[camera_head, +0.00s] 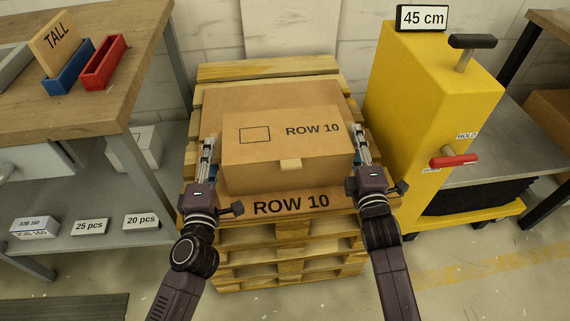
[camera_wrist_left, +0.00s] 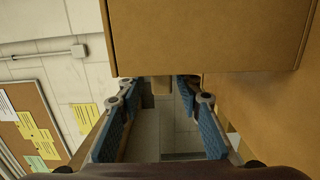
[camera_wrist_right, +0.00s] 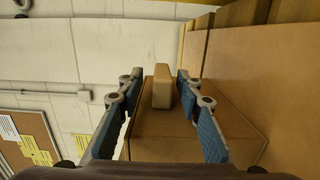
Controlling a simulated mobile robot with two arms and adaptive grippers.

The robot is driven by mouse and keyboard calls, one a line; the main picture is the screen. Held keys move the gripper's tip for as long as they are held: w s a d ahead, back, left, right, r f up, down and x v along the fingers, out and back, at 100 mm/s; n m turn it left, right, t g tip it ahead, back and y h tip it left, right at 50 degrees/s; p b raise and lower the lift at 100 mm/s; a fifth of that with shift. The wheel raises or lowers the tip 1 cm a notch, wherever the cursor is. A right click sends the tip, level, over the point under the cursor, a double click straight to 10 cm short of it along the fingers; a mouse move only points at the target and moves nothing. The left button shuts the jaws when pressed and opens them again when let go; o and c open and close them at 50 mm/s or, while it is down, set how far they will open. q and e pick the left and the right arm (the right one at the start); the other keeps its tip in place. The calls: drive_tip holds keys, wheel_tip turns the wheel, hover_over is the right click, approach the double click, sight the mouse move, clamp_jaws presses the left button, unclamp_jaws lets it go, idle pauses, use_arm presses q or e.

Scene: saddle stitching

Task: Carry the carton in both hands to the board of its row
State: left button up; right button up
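The brown carton (camera_head: 290,172), marked ROW 10 on top, appears to rest on the brown board (camera_head: 222,96), whose front strip also reads ROW 10, on a pallet stack. My left gripper (camera_head: 209,142) is at the carton's left side and my right gripper (camera_head: 358,138) at its right side. In the left wrist view the left fingers (camera_wrist_left: 160,95) stand apart, with a small tab (camera_wrist_left: 160,86) beyond or between their tips. In the right wrist view the right fingers (camera_wrist_right: 158,90) stand apart, with a tab (camera_wrist_right: 162,86) between them and gaps on both sides.
Wooden pallets (camera_head: 288,262) are stacked under the board. A yellow machine (camera_head: 420,90) with a 45 cm sign (camera_head: 422,18) stands close on the right. A wooden workbench (camera_head: 110,95) with red (camera_head: 104,62) and blue (camera_head: 70,72) trays stands on the left.

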use_arm(q)
drive_tip(key=s, duration=0.6)
drive_tip(key=shift+s+d, duration=0.25)
drive_tip(key=shift+s, duration=0.05)
use_arm(e)
drive_tip(key=shift+s, duration=0.1)
drive_tip(key=s, duration=1.2)
drive_tip(key=shift+d, duration=0.35)
